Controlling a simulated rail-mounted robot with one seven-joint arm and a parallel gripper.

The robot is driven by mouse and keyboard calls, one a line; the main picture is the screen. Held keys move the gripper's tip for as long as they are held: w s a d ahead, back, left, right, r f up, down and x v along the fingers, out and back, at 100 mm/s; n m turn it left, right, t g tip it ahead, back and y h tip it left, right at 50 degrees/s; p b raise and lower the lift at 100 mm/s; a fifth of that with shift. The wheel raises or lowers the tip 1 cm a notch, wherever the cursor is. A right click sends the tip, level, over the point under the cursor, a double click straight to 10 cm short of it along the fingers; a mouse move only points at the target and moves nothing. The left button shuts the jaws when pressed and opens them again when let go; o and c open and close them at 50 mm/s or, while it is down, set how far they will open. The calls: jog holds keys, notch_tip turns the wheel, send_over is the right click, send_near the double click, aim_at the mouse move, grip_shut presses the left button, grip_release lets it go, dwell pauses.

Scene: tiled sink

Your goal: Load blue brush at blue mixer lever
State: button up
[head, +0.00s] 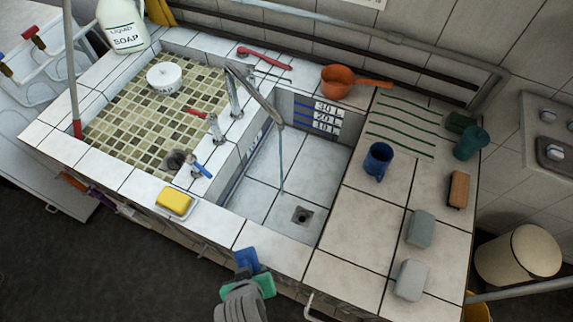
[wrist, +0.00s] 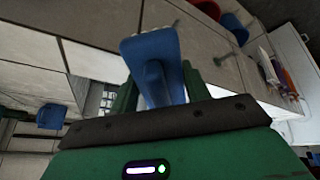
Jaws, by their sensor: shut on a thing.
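The blue brush (head: 247,258) is between the fingers of my gripper (head: 249,274), above the front edge of the tiled sink unit. My green gripper is shut on it; in the wrist view the fingers (wrist: 159,86) stand either side of the brush handle, and the brush's broad blue end (wrist: 150,46) points away from me. Its bristles are not clear. The blue mixer lever (head: 202,168) is on the ledge between the two basins, up and left of my gripper and apart from the brush. I cannot make out the lever in the wrist view.
A yellow sponge (head: 173,202) on a dish lies on the front rim near the lever. A red lever (head: 196,113) and a tall spout (head: 258,95) stand behind it. A blue mug (head: 378,161) and grey blocks (head: 420,228) occupy the right counter. The deep basin (head: 290,165) is open.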

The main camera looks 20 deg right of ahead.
jog(key=s+r+p, duration=0.2)
jog(key=s+a+r+p, duration=0.1)
jog(key=s+r+p, duration=0.1)
jog(key=p, duration=0.1)
jog(key=shift+s+r+p, duration=0.1)
jog(key=shift+s+p, duration=0.35)
jog(key=shift+p, duration=0.1)
dwell(0.9)
jog(key=shift+w, duration=0.3)
jog(key=w+d+r, duration=0.1)
jog(key=w+r, duration=0.1)
jog(key=w, duration=0.4)
jog(key=w+d+r, duration=0.2)
jog(key=w+r, duration=0.1)
jog(key=w, duration=0.3)
jog(key=shift+r, duration=0.3)
